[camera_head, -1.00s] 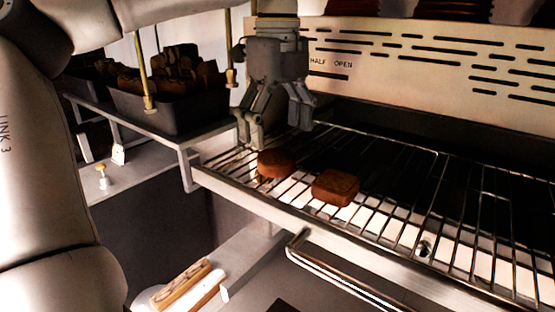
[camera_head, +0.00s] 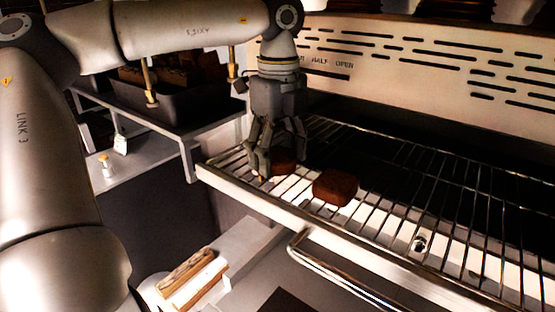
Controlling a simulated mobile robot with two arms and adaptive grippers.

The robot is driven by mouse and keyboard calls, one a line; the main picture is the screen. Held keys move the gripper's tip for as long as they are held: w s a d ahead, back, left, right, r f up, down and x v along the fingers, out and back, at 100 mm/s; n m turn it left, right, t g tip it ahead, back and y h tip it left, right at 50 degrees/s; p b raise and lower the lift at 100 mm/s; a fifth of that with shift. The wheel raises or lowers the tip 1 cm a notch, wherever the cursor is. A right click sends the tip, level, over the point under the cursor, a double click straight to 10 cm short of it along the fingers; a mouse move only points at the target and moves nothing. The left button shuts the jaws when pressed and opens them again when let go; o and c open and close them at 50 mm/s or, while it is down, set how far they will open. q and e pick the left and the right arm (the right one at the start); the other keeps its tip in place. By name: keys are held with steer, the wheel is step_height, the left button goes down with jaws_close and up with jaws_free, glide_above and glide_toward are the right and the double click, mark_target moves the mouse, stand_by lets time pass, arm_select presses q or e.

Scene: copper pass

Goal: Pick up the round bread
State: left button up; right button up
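The round bread (camera_head: 284,161) is a brown, low round piece on the left end of the wire rack. My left gripper (camera_head: 279,163) points down over it, with one finger in front of its left side and another by its far right side. The fingers are spread around the bread and hide part of it. I cannot tell whether they press on it. A brown, squarish bread (camera_head: 335,187) lies on the rack just to the right, apart from the gripper. My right gripper is not in view.
The wire rack (camera_head: 385,207) stretches right, mostly bare, with a metal front rail and a bar handle (camera_head: 330,272) below. A slotted metal panel (camera_head: 430,60) stands behind. Dark bins (camera_head: 185,105) stand on a shelf at left. A wooden-topped piece (camera_head: 187,275) lies lower left.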

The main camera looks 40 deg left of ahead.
arm_select(q)
steer(key=c, duration=0.4)
steer(key=shift+o, duration=0.2)
steer(key=shift+r, duration=0.1)
